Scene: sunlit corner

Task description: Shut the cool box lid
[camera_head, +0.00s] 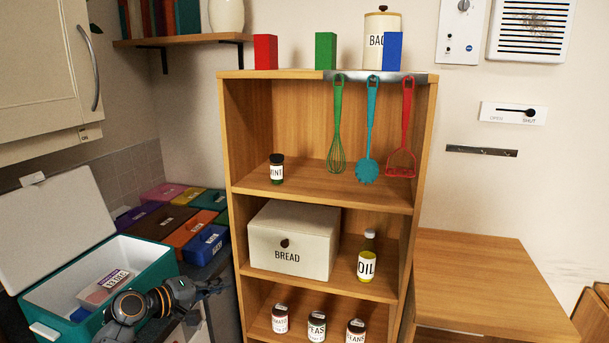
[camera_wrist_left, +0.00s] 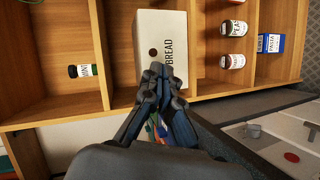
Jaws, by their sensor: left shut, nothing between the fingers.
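The cool box (camera_head: 160,262) is teal with a white inside and stands at the lower left of the head view. Its white lid (camera_head: 50,225) stands open, tilted up and back behind the box. A labelled pack (camera_head: 104,287) lies inside. My left gripper (camera_head: 222,287) is in front of the box's right side, apart from the lid, with its arm crossing the box's front corner. In the left wrist view the gripper (camera_wrist_left: 158,70) has its fingers together and empty, facing the shelf. The box and lid do not show clearly there. My right gripper is not in view.
A wooden shelf unit (camera_head: 320,200) stands right of the box, with a bread bin (camera_head: 293,240), jars and an oil bottle (camera_head: 367,257). Coloured containers (camera_head: 190,232) sit behind the box. A wall cupboard (camera_head: 40,65) hangs above the lid. A wooden cabinet top (camera_head: 470,270) is clear.

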